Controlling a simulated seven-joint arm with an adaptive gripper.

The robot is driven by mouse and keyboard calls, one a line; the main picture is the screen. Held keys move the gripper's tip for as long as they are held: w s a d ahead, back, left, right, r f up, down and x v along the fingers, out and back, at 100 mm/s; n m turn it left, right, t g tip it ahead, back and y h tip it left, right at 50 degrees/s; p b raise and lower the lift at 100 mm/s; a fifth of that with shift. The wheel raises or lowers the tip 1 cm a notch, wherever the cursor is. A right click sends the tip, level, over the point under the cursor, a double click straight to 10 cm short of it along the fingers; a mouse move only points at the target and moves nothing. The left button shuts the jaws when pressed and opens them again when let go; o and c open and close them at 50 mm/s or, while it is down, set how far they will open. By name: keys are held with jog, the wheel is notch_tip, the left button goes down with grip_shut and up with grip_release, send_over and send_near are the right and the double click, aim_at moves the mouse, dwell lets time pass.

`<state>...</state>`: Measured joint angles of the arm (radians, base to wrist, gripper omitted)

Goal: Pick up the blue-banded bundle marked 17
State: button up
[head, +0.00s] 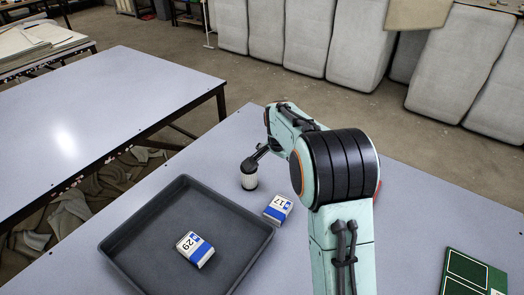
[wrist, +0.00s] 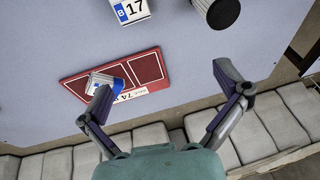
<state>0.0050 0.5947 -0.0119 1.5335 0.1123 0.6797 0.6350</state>
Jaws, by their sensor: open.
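The blue-banded bundle marked 17 (head: 278,209) is a small white block lying on the table, just right of the dark tray in the head view. It also shows at the top edge of the wrist view (wrist: 131,11), partly cut off, with its 17 readable. My gripper (wrist: 163,78) is open, with its two fingers spread wide and nothing between them. Bundle 17 lies apart from the fingers, beyond their tips.
A dark tray (head: 125,247) holds another blue-banded bundle marked 29 (head: 195,250). A green board (head: 470,280) lies at right.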

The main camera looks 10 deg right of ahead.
aim_at(278, 207)
jog(key=f, duration=0.4)
jog(key=s+f+g, duration=0.1)
jog(key=f, duration=0.3)
jog(key=f+g, duration=0.1)
jog(key=f, duration=0.3)
jog(key=shift+s+d+f, duration=0.1)
jog(key=shift+s+f, duration=0.1)
jog(key=shift+s, duration=0.2)
jog(key=f, duration=0.6)
jog(key=shift+w+d, duration=0.3)
jog(key=shift+w, duration=0.1)
jog(key=shift+c, duration=0.3)
jog(key=shift+f, duration=0.1)
jog(key=c, duration=1.2)
